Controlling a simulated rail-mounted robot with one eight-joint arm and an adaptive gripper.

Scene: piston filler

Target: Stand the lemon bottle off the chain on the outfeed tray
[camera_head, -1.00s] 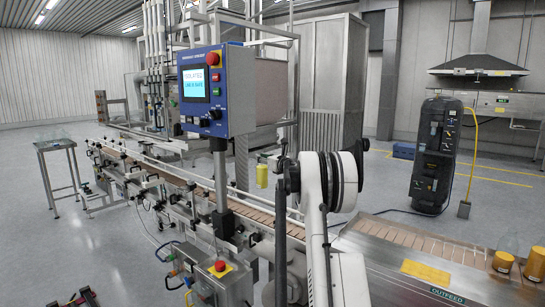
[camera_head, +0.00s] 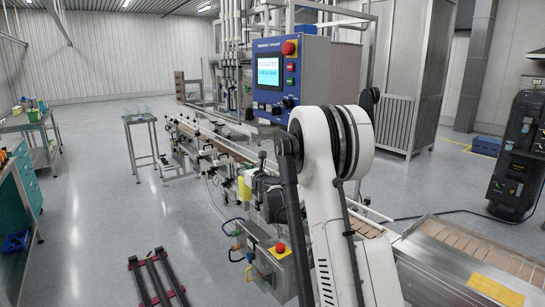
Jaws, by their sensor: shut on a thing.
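The lemon bottle (camera_head: 244,190) is yellow and shows in the head view just left of my arm, near the front side of the conveyor. My gripper (camera_head: 254,186) is shut on it and holds it roughly upright. My arm hides part of the gripper, and the fingertips are small and dark. The outfeed tray (camera_head: 442,262) is the steel surface at the lower right, partly cut off by the frame, with a yellow patch (camera_head: 496,290) on it. The bottle is well to the left of the tray.
The conveyor chain (camera_head: 222,143) runs back to the left behind my arm. A control panel (camera_head: 288,78) stands above it. A box with a red stop button (camera_head: 279,249) sits low in front. A small steel table (camera_head: 140,118) and a dark floor rack (camera_head: 157,277) stand left. Open floor lies between.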

